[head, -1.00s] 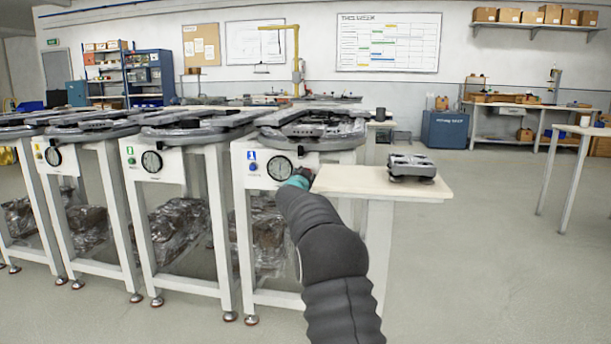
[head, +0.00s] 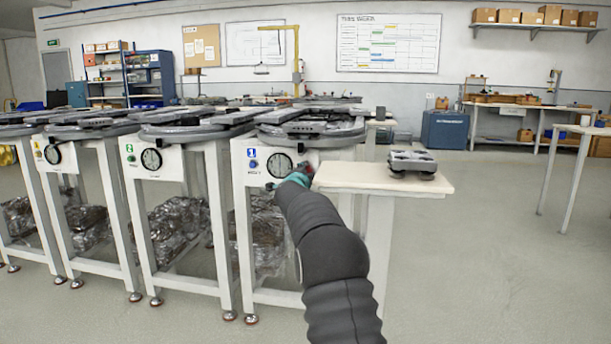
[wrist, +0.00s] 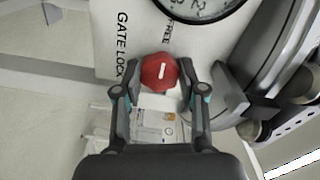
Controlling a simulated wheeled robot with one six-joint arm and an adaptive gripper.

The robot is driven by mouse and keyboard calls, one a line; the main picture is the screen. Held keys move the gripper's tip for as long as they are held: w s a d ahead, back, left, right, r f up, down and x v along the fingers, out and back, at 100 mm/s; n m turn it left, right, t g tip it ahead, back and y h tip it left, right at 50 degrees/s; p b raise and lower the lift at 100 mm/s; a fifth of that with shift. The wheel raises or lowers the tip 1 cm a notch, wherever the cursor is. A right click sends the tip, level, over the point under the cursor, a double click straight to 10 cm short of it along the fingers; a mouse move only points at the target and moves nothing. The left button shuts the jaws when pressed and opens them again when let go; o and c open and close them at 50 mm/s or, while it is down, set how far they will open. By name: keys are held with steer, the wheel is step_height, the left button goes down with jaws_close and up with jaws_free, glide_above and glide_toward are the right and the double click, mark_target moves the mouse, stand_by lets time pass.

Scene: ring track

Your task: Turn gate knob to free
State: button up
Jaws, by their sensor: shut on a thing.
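The red gate knob (wrist: 160,71) is on the white panel (wrist: 121,75) marked "GATE LOCK" in the wrist view. A white bar mark on its face stands about upright in that view, pointing roughly toward the word "FREE" (wrist: 168,38). My gripper (wrist: 158,88) is shut on the knob, one finger at each side. In the head view my gripper (head: 294,179) is at the front of the station with the blue "1" label (head: 251,153), right of its dial (head: 279,165). The knob is mostly hidden there by my gripper.
A pale side table (head: 345,178) with a grey device (head: 412,164) stands just right of my gripper. More stations with dials (head: 151,159) line up to the left.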

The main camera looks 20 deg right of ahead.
steer(key=shift+m, duration=0.3)
stand_by(0.4)
steer(key=o, duration=1.1)
steer(key=shift+o, duration=0.2)
steer(key=v, duration=1.2)
steer(key=shift+f, duration=0.1)
